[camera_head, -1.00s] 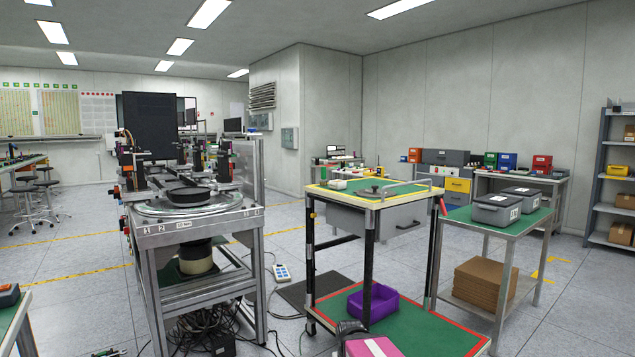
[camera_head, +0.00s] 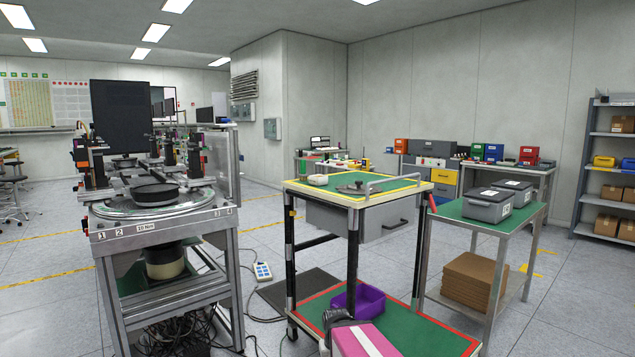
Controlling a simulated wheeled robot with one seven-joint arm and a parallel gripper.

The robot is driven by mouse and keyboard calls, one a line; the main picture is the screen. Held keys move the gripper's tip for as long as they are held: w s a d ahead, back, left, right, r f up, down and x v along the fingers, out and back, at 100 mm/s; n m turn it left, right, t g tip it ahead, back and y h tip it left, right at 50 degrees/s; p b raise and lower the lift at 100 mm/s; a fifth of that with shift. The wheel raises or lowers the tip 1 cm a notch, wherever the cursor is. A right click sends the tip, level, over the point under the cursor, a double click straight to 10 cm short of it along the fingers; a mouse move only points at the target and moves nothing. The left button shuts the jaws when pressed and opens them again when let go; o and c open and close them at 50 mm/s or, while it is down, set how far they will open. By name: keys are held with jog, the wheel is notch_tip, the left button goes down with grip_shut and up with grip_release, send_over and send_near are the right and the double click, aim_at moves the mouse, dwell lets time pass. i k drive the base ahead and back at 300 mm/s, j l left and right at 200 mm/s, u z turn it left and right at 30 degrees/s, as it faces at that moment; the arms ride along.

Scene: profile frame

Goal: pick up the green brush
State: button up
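I cannot make out a green brush anywhere in the head view. The nearest wheeled cart has a green top with a yellow edge (camera_head: 302,190). A small white object (camera_head: 318,180) and a dark round object with a knob (camera_head: 358,188) lie on it, too small to name surely. My gripper is not in view.
The cart's red-edged lower shelf (camera_head: 415,329) holds a purple bin (camera_head: 358,298) and a pink box (camera_head: 366,341). A machine frame (camera_head: 165,228) stands left with cables below. A side table (camera_head: 462,210) carries grey boxes (camera_head: 488,206). Open floor (camera_head: 45,275) lies far left.

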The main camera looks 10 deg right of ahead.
aim_at(303, 177)
jog(key=i+j, duration=0.85)
jog(key=j, duration=0.2)
